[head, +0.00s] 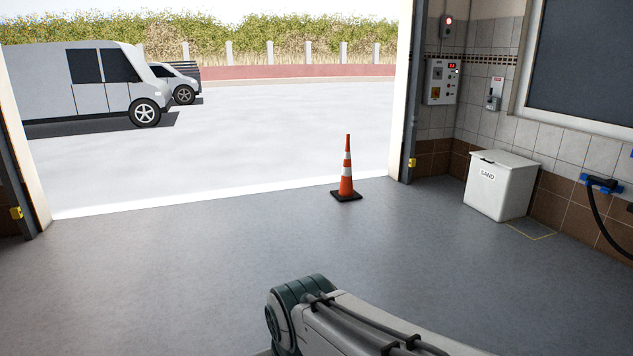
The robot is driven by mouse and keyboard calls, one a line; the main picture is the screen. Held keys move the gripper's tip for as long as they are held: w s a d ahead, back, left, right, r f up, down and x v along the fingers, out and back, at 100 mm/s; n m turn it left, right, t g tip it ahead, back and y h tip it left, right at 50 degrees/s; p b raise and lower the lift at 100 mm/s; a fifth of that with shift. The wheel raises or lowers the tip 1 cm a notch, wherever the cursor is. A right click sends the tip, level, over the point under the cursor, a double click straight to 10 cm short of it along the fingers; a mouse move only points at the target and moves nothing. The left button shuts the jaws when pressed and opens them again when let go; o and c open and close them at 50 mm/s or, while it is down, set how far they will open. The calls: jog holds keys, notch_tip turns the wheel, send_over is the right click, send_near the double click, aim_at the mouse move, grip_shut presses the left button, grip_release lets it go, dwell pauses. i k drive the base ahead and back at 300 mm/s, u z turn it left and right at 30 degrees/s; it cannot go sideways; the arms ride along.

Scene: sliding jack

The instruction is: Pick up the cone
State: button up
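The cone (346,178) is orange with white bands and a dark square base. It stands upright on the grey floor, just inside the wide open doorway, right of the picture's middle. Part of my own arm shows at the bottom of the head view, well short of the cone. My gripper is not in view, so whether it is open or shut does not show.
A white sand bin (500,185) stands against the right wall. A control box (440,82) and a hose holder (601,184) are on that wall. White vans (82,80) are parked outside. The grey floor (180,260) around the cone is clear.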

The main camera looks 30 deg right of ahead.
aim_at(346, 193)
jog(key=z, duration=0.5)
jog(key=i, duration=1.9)
jog(key=z, duration=1)
jog(key=i, duration=2)
jog(key=z, duration=0.35)
jog(key=i, duration=2.15)
jog(key=u, duration=0.3)
jog(key=i, duration=2)
jog(key=u, duration=0.85)
jog(key=i, duration=2)
jog(key=u, duration=0.5)
